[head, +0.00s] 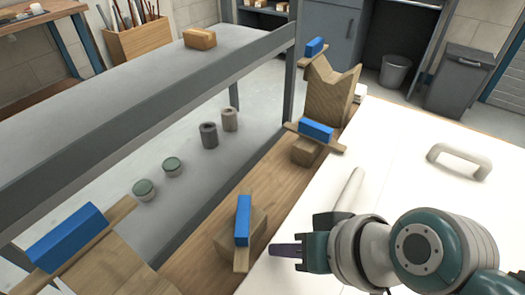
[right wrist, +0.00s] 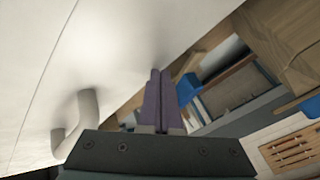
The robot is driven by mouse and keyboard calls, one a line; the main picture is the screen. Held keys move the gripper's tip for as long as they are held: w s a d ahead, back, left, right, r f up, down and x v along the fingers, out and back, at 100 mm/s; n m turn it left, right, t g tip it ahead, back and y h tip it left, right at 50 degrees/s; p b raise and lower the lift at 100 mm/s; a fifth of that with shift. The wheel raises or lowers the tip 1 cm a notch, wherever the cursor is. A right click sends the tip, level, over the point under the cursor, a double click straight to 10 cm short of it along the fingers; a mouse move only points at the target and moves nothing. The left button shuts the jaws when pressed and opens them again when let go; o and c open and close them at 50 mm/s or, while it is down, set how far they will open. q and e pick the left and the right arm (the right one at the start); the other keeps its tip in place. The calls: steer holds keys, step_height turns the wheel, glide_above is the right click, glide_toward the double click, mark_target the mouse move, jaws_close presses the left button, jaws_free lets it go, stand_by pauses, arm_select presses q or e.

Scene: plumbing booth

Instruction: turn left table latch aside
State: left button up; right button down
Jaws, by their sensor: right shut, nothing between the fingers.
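Several blue-topped wooden latches stand along the wooden table edge; I cannot tell for sure which one is the left table latch. The nearest to my gripper is a latch (head: 243,220) on a wooden block, its bar pointing roughly toward and away from me. Another latch (head: 316,130) farther back lies crosswise. A third latch (head: 68,238) is at the lower left. My right gripper (head: 285,250) is shut and empty, just right of the nearest latch and apart from it, over the white panel. In the right wrist view its purple fingers (right wrist: 157,100) are together, with a blue latch part (right wrist: 188,88) beyond them. My left gripper is not in view.
A large white panel (head: 400,140) with a pale curved handle (head: 462,158) covers the right side. A notched wooden block (head: 332,92) stands at the back. A grey rail (head: 160,95) runs along the left, with jars and cans below. A bin (head: 395,70) stands on the floor.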

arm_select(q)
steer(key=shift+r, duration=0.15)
arm_select(e)
steer(key=shift+a+r, duration=0.1)
steer(key=shift+a, duration=1.2)
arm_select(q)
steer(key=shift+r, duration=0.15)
